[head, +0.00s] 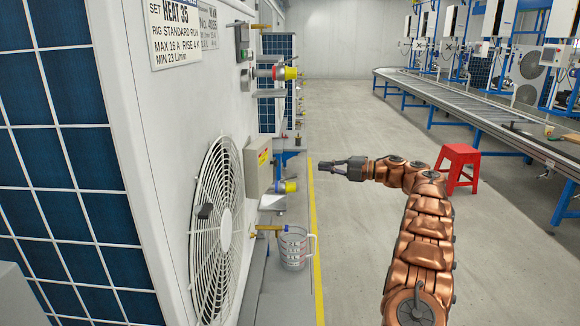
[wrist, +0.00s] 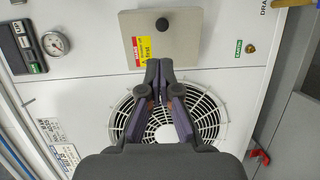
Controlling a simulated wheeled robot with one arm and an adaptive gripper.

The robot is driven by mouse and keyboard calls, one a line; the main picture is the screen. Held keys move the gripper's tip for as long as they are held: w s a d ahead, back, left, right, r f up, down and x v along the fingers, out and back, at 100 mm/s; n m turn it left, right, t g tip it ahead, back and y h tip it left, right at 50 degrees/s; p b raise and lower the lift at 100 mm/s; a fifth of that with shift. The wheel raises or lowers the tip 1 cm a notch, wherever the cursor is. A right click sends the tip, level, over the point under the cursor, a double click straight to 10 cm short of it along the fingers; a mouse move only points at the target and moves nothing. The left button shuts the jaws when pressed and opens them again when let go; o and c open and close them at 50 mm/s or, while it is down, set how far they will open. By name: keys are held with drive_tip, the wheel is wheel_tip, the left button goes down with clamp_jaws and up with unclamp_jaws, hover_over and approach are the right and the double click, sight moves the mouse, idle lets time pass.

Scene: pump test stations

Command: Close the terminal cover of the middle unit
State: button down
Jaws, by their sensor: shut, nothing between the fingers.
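A beige terminal box (head: 258,165) with a red and yellow label stands out from the side of the near white unit, beyond its round fan grille. I cannot tell whether the cover is fully seated. My gripper (head: 328,166) is shut and empty, pointing left toward the unit from over the aisle, with clear space between. In the wrist view the closed fingertips (wrist: 158,64) overlap the cover's lower edge, but appear apart from it. The fingers hide part of the fan.
The fan grille (head: 217,220) takes up the near part of the unit's side. A brass tap (head: 268,228) sticks out above a clear measuring jug (head: 294,249). A red stool (head: 457,164) stands behind my arm. A roller conveyor (head: 470,108) runs along the right. The aisle floor is open.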

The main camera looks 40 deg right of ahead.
drive_tip(key=p, duration=0.3)
approach(269, 168)
drive_tip(key=w, duration=0.1)
drive_tip(key=w+a, duration=0.1)
drive_tip(key=w, duration=0.1)
drive_tip(key=w+r, duration=0.1)
drive_tip(key=shift+w+a, duration=0.2)
drive_tip(key=shift+w, duration=0.15)
drive_tip(key=shift+r, duration=0.1)
